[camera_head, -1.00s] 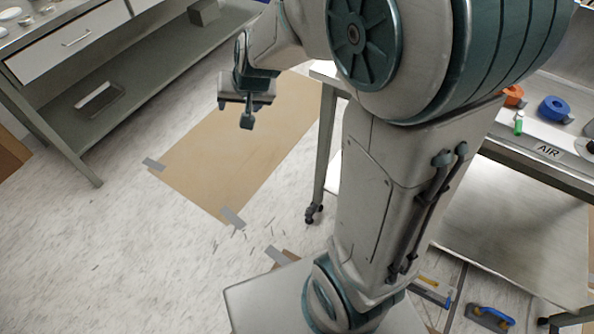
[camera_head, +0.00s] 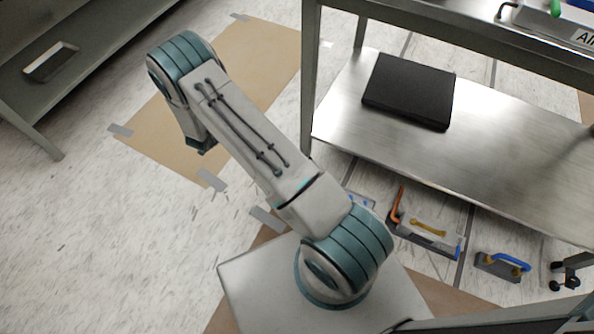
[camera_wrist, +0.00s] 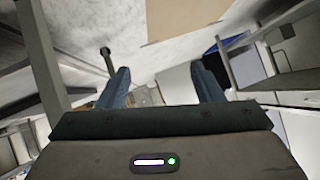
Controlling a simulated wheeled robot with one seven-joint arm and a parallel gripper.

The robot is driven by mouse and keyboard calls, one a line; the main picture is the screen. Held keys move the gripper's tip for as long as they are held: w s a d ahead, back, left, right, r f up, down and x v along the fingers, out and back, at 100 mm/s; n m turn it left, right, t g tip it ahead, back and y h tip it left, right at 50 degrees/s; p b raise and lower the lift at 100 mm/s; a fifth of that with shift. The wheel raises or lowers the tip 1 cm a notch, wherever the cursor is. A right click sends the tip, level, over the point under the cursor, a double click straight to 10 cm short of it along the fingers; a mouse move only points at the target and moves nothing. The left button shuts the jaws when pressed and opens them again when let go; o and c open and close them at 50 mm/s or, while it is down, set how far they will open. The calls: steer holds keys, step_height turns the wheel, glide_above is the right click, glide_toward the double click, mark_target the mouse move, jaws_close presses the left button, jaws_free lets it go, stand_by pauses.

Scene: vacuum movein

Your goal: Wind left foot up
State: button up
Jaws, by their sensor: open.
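A metal workbench stands at the right in the head view, with its near left leg (camera_head: 309,80) upright. The lower end of that leg is hidden behind my arm. A wheeled foot (camera_head: 572,270) shows at the far right edge, under the bench. My gripper (camera_wrist: 160,82) is open in the wrist view, with its two blue fingers apart and nothing between them. Beyond the left finger, a thin dark post with a round end (camera_wrist: 106,50) stands out against the pale floor; I cannot tell what it is. The head view does not clearly show my gripper.
The bench's lower shelf (camera_head: 480,150) holds a black flat box (camera_head: 410,92). On the floor below lie a grey tray with tools (camera_head: 428,238) and a blue-handled tool (camera_head: 502,265). A taped brown sheet (camera_head: 260,70) covers floor at the left, near another bench (camera_head: 90,45).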

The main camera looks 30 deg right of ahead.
steer(key=s+d+f+m+h+b, duration=0.1)
steer(key=s+d+f+h+b, duration=0.2)
steer(key=s+f, duration=0.45)
steer(key=s+d+f+h+b, duration=0.3)
steer(key=s+f+b, duration=0.1)
steer(key=f, duration=0.7)
steer(key=s+d+f+m+h+b, duration=0.1)
steer(key=s+d+f+h+b, duration=0.25)
steer(key=s+f, duration=0.4)
steer(key=shift+g, duration=0.3)
steer(key=b+x, duration=0.1)
steer(key=x, duration=0.3)
steer(key=f+b+x, duration=0.1)
steer(key=x, duration=0.4)
steer(key=w+b+x, duration=0.1)
steer(key=x, duration=0.3)
steer(key=shift+w+a+f, duration=0.1)
steer(key=shift+w+f, duration=0.1)
steer(key=shift+f, duration=0.15)
